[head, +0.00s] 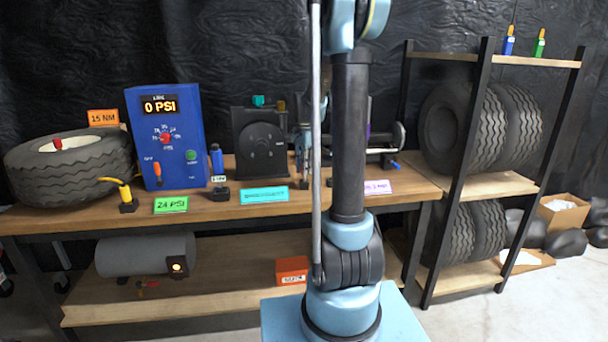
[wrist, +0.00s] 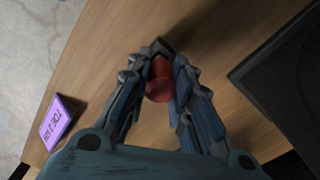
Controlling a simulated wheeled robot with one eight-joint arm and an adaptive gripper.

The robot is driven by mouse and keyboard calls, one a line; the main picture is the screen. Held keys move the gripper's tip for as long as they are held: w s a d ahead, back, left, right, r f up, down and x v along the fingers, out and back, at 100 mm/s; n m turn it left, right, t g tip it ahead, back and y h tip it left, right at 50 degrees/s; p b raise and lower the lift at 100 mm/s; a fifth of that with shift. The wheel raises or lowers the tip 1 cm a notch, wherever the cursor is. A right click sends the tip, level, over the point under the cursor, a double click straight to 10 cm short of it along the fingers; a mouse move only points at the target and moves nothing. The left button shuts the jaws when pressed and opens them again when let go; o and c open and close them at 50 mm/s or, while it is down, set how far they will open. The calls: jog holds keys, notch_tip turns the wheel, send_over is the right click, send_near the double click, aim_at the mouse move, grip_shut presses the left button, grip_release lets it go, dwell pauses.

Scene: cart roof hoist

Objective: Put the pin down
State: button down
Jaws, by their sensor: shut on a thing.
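My gripper (wrist: 160,58) is shut on a red cylindrical piece, which I take to be the pin (wrist: 159,84). Only its round red top end shows in the wrist view, between the two blue-grey fingers. Wooden bench top (wrist: 105,65) lies below it, and a small dark shape shows just past the fingertips. I cannot tell whether the pin touches the bench. In the head view my gripper (head: 303,165) shows partly at the bench, left of my dark arm link, and the pin is hidden there.
A purple card (wrist: 62,122) lies near the bench's front edge; it shows in the head view too (head: 380,187). A black unit with a round dial (head: 261,145) and a blue gauge box (head: 165,137) stand left. A tyre rack (head: 485,62) stands right.

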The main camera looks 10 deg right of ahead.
jog(key=shift+f, duration=1.1)
jog(key=shift+f, duration=0.1)
jog(key=c, duration=1.4)
grip_release()
